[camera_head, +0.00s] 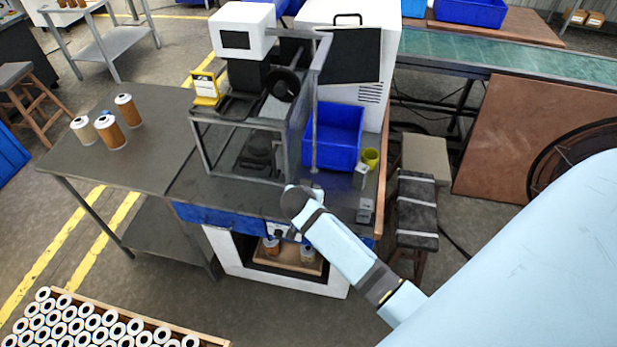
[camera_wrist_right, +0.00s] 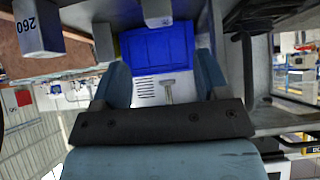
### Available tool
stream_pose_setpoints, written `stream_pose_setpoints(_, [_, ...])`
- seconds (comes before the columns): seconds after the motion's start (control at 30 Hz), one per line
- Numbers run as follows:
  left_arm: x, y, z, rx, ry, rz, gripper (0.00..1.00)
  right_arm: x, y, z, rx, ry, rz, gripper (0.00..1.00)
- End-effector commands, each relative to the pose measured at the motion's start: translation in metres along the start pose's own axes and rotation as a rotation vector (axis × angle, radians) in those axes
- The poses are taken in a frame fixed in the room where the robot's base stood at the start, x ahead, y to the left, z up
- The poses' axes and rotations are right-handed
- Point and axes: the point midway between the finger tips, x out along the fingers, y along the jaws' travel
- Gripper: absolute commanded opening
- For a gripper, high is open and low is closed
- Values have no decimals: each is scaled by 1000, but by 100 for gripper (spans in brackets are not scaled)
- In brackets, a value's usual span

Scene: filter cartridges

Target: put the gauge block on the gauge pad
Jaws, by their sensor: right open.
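My right gripper (camera_head: 296,197) reaches over the front of the bench. In the right wrist view its two fingers (camera_wrist_right: 162,84) are apart with nothing between them. A small grey block (camera_head: 361,172) stands near the bench's right edge, beside the blue bin. A second grey piece (camera_head: 366,210) with a paler top lies nearer the front corner. I cannot tell for certain which is the gauge block or the gauge pad. My left gripper is not in view.
A blue bin (camera_head: 333,138) and a yellow-green cup (camera_head: 370,158) stand at the bench's right. The machine frame (camera_head: 240,135) rises left of the bin. Several filter cartridges (camera_head: 110,132) stand on the left table. A crate of cartridges (camera_head: 215,340) is at front left.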

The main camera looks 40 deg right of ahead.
Motion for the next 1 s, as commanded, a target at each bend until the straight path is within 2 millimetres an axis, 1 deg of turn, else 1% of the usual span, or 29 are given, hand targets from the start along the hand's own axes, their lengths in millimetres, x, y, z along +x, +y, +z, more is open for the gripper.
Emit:
stream_pose_setpoints(0.07, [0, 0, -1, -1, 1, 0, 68, -2, 4, 16, -52, -14, -40, 68])
stream_pose_setpoints(0.13, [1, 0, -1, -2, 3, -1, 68, -7, 9, 41, -143, -29, -119, 68])
stream_pose_setpoints(0.17, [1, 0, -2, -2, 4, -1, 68, -11, 12, 55, -193, -35, -166, 68])
stream_pose_setpoints(0.2, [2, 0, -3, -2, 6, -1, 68, -19, 16, 76, -264, -41, -236, 68])
stream_pose_setpoints(0.23, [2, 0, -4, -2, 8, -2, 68, -26, 20, 91, -317, -41, -294, 68])
stream_pose_setpoints(0.27, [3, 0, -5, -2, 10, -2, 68, -35, 23, 106, -368, -39, -355, 68])
stream_pose_setpoints(0.3, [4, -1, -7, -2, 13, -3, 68, -48, 28, 126, -433, -28, -433, 68])
stream_pose_setpoints(0.37, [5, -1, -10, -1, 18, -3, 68, -70, 37, 150, -511, -2, -543, 68])
stream_pose_setpoints(0.4, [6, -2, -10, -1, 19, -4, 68, -85, 42, 163, -555, 21, -607, 68])
stream_pose_setpoints(0.5, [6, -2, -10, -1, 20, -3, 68, -119, 54, 187, -625, 86, -733, 68])
stream_pose_setpoints(0.6, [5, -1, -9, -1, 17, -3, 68, -143, 64, 198, -661, 141, -804, 68])
stream_pose_setpoints(0.7, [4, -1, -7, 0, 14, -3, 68, -155, 67, 202, -675, 175, -836, 68])
stream_pose_setpoints(1.0, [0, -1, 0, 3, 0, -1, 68, -157, 68, 202, -680, 183, -841, 68])
